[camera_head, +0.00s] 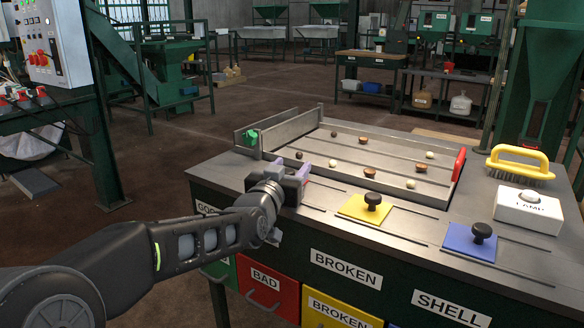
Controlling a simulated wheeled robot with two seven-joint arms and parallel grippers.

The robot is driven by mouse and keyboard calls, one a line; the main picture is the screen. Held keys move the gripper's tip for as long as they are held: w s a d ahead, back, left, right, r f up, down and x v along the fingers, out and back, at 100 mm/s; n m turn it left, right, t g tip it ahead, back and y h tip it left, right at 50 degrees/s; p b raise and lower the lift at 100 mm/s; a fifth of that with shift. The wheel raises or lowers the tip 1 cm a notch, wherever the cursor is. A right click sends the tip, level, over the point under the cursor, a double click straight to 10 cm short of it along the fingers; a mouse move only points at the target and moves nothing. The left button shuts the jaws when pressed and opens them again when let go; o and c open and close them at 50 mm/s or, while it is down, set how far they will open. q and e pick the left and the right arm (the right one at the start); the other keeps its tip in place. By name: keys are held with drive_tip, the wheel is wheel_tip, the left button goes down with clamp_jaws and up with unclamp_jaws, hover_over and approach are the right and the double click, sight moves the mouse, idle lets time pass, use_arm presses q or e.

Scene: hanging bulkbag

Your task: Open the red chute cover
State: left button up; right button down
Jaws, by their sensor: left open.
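My left gripper (291,171) is over the near left part of the workbench, by the tray's near edge. Its jaws are open, with purplish fingertips pointing away from the camera. The yellow cover and the blue cover (468,243) lie flat on the bench, each with a black knob. A red piece (459,164) stands at the right end of the sorting tray (388,186). My right gripper is not in view.
Several nuts lie in the tray, with a green piece (251,137) at its left end. A yellow-handled brush (519,163) and white lamp box (528,208) stand at the right. A red BAD drawer (268,287) and a yellow BROKEN drawer (338,309) are below.

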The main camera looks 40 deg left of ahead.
use_arm(q)
drive_tip(key=shift+w+a, duration=0.15)
drive_tip(key=shift+w, duration=0.3)
drive_tip(key=shift+c, duration=0.4)
clamp_jaws()
idle(0.8)
